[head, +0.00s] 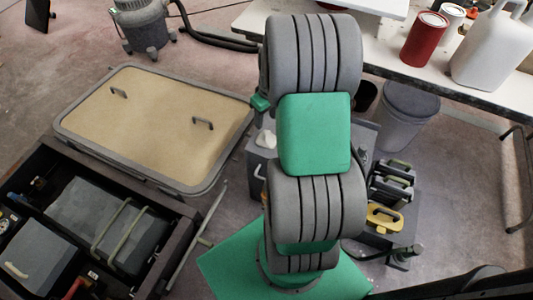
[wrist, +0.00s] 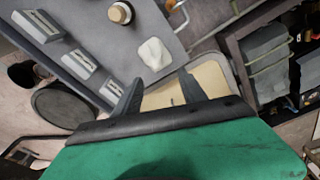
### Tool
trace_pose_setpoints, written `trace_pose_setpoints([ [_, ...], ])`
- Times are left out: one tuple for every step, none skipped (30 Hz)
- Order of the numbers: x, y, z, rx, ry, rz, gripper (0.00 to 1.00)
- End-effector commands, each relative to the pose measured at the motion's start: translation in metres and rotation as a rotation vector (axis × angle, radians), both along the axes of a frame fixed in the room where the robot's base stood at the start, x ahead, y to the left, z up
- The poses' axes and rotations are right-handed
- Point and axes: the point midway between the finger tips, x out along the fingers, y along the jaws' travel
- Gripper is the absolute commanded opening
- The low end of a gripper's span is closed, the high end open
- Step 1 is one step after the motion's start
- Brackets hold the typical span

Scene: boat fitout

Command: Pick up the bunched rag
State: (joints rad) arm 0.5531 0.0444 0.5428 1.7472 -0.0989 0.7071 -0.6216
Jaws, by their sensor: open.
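The bunched rag, a small crumpled white lump, lies on a flat grey top. It shows in the wrist view (wrist: 154,54) near the middle top and in the head view (head: 265,138) just left of my arm. My gripper (wrist: 161,88) shows in the wrist view with its two dark fingers spread apart and nothing between them. The rag appears beyond the fingertips, apart from them, in line with the gap. In the head view my arm hides the gripper's fingers and part of the grey top.
A small round container (wrist: 121,12) stands near the rag on the grey top, with several grey handled blocks (wrist: 82,63) along its side. A tan framed panel (head: 150,120), an open dark compartment (head: 95,215) and a grey bin (head: 403,115) surround the grey top.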

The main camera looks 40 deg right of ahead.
Motion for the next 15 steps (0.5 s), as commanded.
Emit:
trace_pose_setpoints([
  [-0.001, -0.01, -0.022, 0.004, 0.003, 0.0, 0.49],
  [-0.001, -0.013, -0.027, 0.004, 0.004, 0.004, 0.49],
  [0.0, -0.015, -0.031, 0.004, 0.004, 0.006, 0.49],
  [0.0, -0.015, -0.035, 0.005, 0.004, 0.007, 0.49],
  [0.0, -0.015, -0.038, 0.005, 0.005, 0.008, 0.49],
  [0.0, -0.015, -0.043, 0.006, 0.005, 0.007, 0.49],
  [0.001, -0.015, -0.046, 0.006, 0.005, 0.007, 0.49],
  [0.001, -0.015, -0.05, 0.005, 0.005, 0.006, 0.49],
  [0.001, -0.014, -0.054, 0.005, 0.005, 0.005, 0.49],
  [0.002, -0.014, -0.057, 0.005, 0.005, 0.005, 0.49],
  [0.002, -0.014, -0.061, 0.005, 0.005, 0.004, 0.49],
  [0.003, -0.013, -0.068, 0.005, 0.005, 0.004, 0.49],
  [0.004, -0.012, -0.074, 0.005, 0.005, 0.004, 0.49],
  [0.005, -0.011, -0.08, 0.005, 0.005, 0.004, 0.49],
  [0.006, -0.011, -0.087, 0.005, 0.005, 0.003, 0.49],
])
